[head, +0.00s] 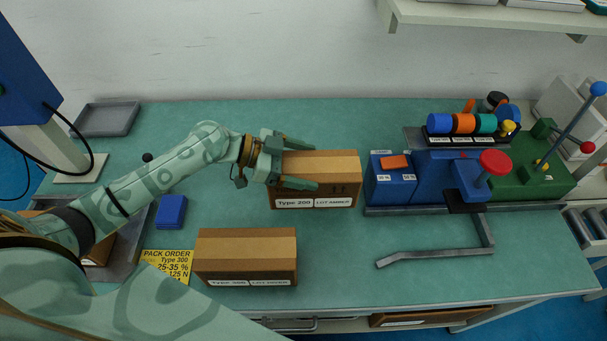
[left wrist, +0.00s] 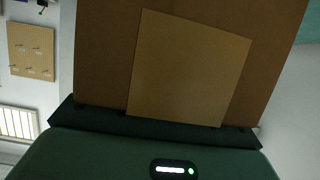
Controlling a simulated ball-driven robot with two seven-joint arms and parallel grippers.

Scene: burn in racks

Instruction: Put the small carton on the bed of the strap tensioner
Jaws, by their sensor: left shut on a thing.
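A brown carton labelled Type 200 (head: 335,178) is at the middle of the bench. My left gripper (head: 310,166) is shut on it from the left, one finger along its far side and one along its near side. I cannot tell whether it is lifted off the bench. In the left wrist view a brown carton face (left wrist: 190,70) fills the space before the gripper. What I take for the strap tensioner, a blue and green machine (head: 432,172) with a red knob, stands just right of the carton. My right gripper is out of view.
A second carton, labelled Type 300 (head: 245,242), stands nearer on the bench beside a yellow pack order card (head: 167,264). A blue block (head: 171,211) and grey tray (head: 107,119) are at left. A bent grey bar (head: 435,254) reaches over the front right of the bench.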

